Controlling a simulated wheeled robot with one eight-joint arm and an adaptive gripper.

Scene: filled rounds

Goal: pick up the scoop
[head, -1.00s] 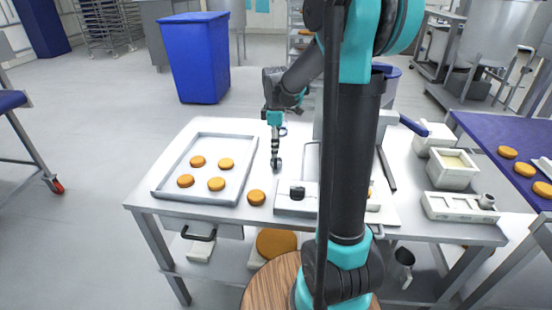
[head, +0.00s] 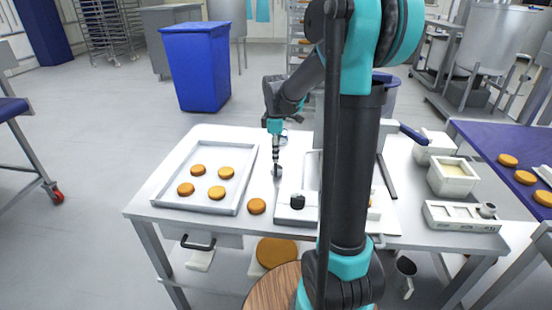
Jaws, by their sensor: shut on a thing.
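My gripper (head: 276,150) points straight down over the white table, between the baking tray and the white machine. It is shut on a small dark grey thing (head: 277,170) at its tips, which I take for the scoop. Only a small rounded part of it shows below the fingers. It is at or close to the table top; I cannot tell whether it touches. The fingers hide the rest of it.
The white baking tray (head: 243,176) with several orange rounds lies left of my gripper. One loose round (head: 257,206) lies in front. The white machine with a black knob (head: 298,201) is close on the right. My arm hides part of the table.

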